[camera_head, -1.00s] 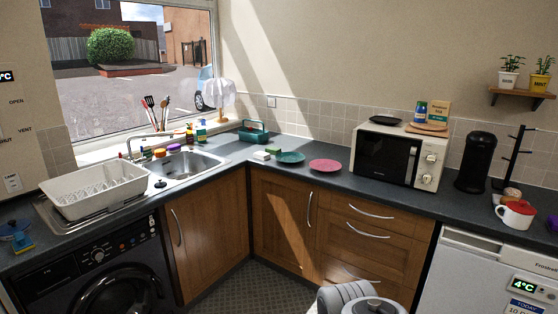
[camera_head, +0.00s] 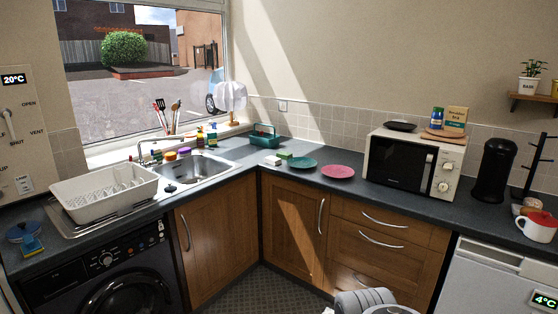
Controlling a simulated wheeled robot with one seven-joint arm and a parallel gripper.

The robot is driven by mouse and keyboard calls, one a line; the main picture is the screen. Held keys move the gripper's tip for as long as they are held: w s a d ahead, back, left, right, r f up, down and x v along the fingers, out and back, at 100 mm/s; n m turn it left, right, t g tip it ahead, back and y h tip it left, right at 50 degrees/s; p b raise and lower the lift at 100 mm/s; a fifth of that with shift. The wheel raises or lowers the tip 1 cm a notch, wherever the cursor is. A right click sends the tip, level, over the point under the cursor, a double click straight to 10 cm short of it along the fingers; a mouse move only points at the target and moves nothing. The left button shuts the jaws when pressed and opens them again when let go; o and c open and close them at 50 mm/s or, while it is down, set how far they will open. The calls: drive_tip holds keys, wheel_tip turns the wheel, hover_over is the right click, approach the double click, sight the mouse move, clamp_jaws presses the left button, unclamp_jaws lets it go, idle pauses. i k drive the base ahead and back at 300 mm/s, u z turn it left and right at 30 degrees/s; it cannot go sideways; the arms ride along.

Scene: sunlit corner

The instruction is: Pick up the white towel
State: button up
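A grey rounded part of my own body shows at the bottom edge. My gripper is not in view, so its distance from the cloth cannot be seen.
Cabinets and a washing machine (camera_head: 110,275) stand below. Some floor (camera_head: 270,293) is clear.

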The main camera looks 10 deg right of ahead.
sight(270, 159)
drive_tip(key=z, duration=0.3)
drive_tip(key=i, duration=1.85)
drive_tip(key=u, duration=0.35)
drive_tip(key=i, duration=1.1)
drive_tip(key=u, duration=1.2)
drive_tip(key=i, duration=0.95)
drive_tip(key=u, duration=0.6)
